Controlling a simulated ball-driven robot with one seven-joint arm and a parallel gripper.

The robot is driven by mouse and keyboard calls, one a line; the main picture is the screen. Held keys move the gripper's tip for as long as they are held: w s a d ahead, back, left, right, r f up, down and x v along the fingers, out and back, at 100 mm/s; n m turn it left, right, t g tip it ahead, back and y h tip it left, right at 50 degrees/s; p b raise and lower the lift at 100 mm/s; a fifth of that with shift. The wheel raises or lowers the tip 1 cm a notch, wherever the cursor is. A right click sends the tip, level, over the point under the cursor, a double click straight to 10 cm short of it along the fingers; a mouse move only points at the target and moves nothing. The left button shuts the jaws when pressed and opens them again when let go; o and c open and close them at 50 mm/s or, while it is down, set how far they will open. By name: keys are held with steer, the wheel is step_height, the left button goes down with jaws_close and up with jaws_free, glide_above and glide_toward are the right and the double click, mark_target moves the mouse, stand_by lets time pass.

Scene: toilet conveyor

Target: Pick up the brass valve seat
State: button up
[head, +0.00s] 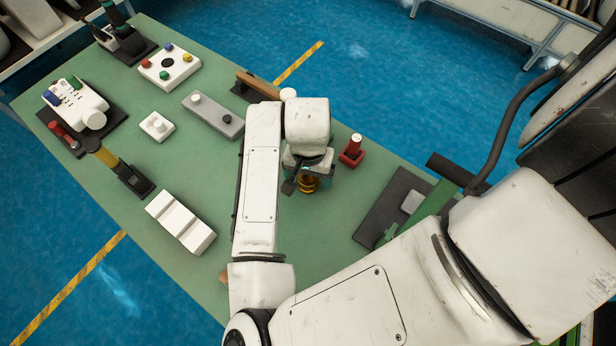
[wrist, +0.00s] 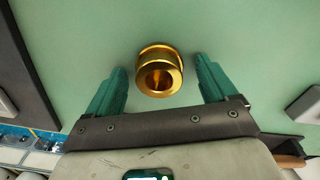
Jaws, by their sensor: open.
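The brass valve seat (wrist: 158,72) is a shiny gold ring-shaped piece with a central hole, on the green table (wrist: 240,40). In the wrist view my gripper (wrist: 161,78) is open, with one teal finger on each side of the valve seat and visible gaps between. I cannot tell the exact height of the fingers over the table.
A dark plate (head: 385,215) lies further right. A grey block with knobs (head: 213,115) and a white ridged block (head: 180,222) are to the left. The table is clear around the valve seat.

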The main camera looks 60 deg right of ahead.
steer(key=c, duration=1.2)
steer(key=shift+c, duration=0.6)
steer(key=shift+r, duration=0.15)
